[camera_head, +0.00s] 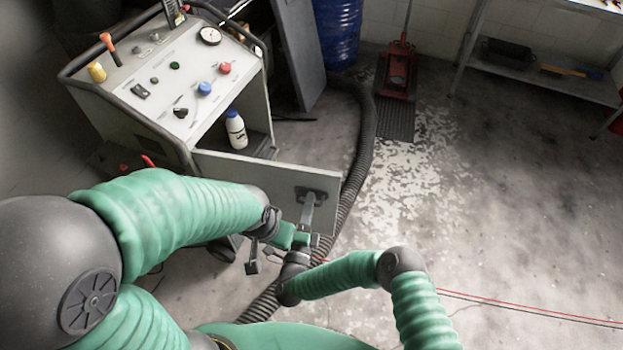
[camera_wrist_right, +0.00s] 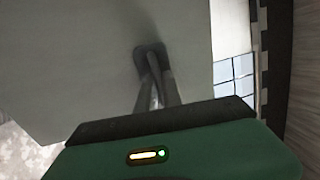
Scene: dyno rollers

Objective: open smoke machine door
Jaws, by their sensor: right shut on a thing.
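The smoke machine (camera_head: 180,85) is a grey cabinet with a sloped control panel, at the upper left of the head view. Its grey door (camera_head: 265,172) stands swung outward to the right, so part of the inside shows. My right gripper (camera_head: 309,203) is at the dark latch (camera_head: 322,192) near the door's far right end. In the right wrist view, its fingers (camera_wrist_right: 153,75) are closed together on the dark latch against the pale door panel. My left gripper (camera_head: 255,258) hangs below the door, partly hidden by its arm; its opening is unclear.
A white bottle (camera_head: 236,130) stands inside the cabinet. A black corrugated hose (camera_head: 358,150) runs along the floor behind the door. A blue barrel (camera_head: 338,30), a red jack (camera_head: 398,72) and a metal shelf (camera_head: 540,75) stand at the back. The floor at right is mostly clear.

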